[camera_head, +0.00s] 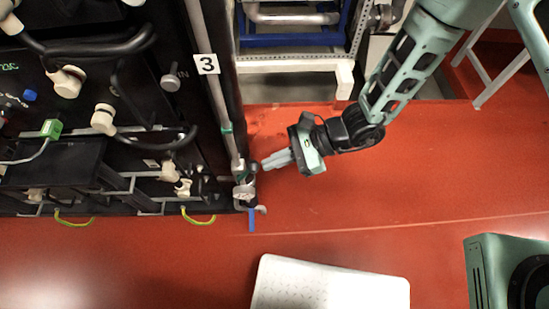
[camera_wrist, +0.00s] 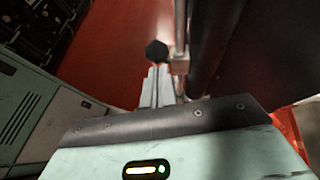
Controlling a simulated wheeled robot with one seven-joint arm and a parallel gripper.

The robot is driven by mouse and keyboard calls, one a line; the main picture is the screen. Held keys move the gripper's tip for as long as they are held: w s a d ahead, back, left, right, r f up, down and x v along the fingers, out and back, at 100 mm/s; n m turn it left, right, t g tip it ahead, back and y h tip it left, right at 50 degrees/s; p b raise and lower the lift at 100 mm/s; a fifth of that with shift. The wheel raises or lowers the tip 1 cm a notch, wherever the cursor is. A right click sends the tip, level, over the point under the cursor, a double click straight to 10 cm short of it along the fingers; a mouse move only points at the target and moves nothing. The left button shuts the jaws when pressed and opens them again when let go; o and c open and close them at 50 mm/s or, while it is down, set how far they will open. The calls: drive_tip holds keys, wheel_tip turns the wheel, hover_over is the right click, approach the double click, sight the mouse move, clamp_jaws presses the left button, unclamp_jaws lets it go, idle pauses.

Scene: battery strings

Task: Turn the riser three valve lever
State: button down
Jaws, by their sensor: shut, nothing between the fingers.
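The riser three pipe (camera_head: 212,92) is a pale vertical tube beside a white label "3" (camera_head: 206,64) in the head view. At its lower end sits a metal valve (camera_head: 243,190) with a blue lever (camera_head: 252,219) pointing down in the picture. My gripper (camera_head: 265,164) is shut and empty, just right of the pipe and above the blue lever. In the wrist view my shut gripper fingers (camera_wrist: 157,82) point at a dark knob-like part (camera_wrist: 157,52) beside the pipe (camera_wrist: 180,25). Whether they touch it, I cannot tell. The blue lever does not show in the wrist view.
Black battery racks (camera_head: 100,110) with hoses and connectors fill the left. A white-and-blue frame (camera_head: 295,62) stands behind. A white panel (camera_head: 330,284) is at the bottom.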

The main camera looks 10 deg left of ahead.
sight(251, 161)
drive_tip(key=shift+r, duration=0.15)
drive_tip(key=a+r+h+p, duration=0.2)
drive_tip(key=p, duration=0.1)
drive_tip(key=shift+s+a+r+t+h, duration=0.2)
drive_tip(key=shift+s+t+h, duration=0.1)
drive_tip(key=shift+t+h, duration=0.1)
drive_tip(key=shift+s+a+r+h+p, duration=0.15)
drive_tip(key=shift+a+r+h+p, duration=0.1)
drive_tip(key=shift+a+h+p, duration=0.45)
drive_tip(key=shift+s+a+r, duration=0.15)
drive_tip(key=shift+a, duration=0.5)
drive_tip(key=shift+r, duration=0.1)
